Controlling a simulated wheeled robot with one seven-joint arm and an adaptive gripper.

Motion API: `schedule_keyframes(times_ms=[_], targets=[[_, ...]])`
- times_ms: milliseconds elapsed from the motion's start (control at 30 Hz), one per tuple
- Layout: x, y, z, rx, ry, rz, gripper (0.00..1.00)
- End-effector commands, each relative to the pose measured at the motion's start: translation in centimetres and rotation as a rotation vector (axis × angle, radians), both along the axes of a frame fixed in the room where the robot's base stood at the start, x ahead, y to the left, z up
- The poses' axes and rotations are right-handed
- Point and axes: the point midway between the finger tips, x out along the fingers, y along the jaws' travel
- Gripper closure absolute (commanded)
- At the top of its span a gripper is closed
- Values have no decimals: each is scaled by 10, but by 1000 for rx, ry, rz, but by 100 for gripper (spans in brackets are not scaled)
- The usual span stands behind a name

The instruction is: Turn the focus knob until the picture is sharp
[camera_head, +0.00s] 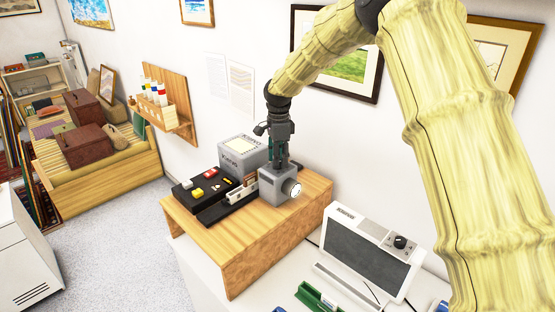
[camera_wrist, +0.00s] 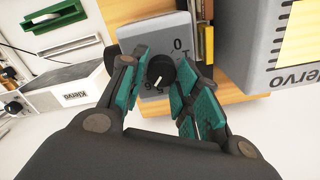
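A small grey projector-like box (camera_head: 275,186) with a round bright lens (camera_head: 291,188) stands on the wooden stand. In the wrist view its grey face (camera_wrist: 168,32) carries printed digits, including a 0, and a black round knob (camera_wrist: 161,72) with a white pointer mark. My gripper (camera_head: 279,160) points down over this box. In the wrist view its two teal-padded fingers (camera_wrist: 164,66) are apart, one on each side of the knob. I cannot tell whether both pads touch it. No projected picture is clearly visible, so its sharpness cannot be judged.
A larger grey box with a pale top panel (camera_head: 240,148) stands close behind. A black tray (camera_head: 205,190) holds small coloured pieces. The wooden stand (camera_head: 250,255) has bare room at front. A white device (camera_head: 365,250) with a dark panel and its own knob sits right. Framed prints hang behind.

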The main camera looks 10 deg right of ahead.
Motion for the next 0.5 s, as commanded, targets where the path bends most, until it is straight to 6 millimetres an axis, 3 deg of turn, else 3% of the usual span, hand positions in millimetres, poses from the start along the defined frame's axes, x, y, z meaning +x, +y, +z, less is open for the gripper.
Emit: schedule_keyframes(times_ms=[500], targets=[[-2, -2, -11, -5, 21, 27, 95]])
